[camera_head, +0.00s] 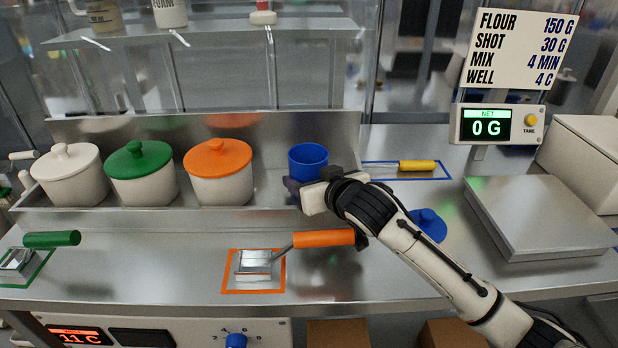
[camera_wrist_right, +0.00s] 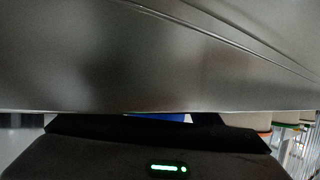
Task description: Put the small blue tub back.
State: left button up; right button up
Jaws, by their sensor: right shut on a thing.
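The small blue tub (camera_head: 308,160) is upright and lidless at the right end of the steel rack, right of the orange-lidded tub. My right gripper (camera_head: 302,190) reaches in from the right and is shut on the tub. The gripper hides its lower part, so I cannot tell whether its base touches the rack. In the right wrist view a thin strip of blue (camera_wrist_right: 165,117) shows above the dark gripper body. A blue lid (camera_head: 428,226) lies on the counter behind my right arm. My left gripper is not in view.
White tubs with a plain white lid (camera_head: 66,162), a green lid (camera_head: 136,158) and an orange lid (camera_head: 218,158) stand in the rack (camera_head: 262,188). Orange-handled (camera_head: 322,239), green-handled (camera_head: 52,239) and yellow-handled (camera_head: 416,166) tools lie on the counter. A scale plate (camera_head: 540,215) is at right.

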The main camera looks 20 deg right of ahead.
jog(key=o, duration=1.4)
jog(key=v, duration=1.2)
jog(key=shift+r, duration=0.1)
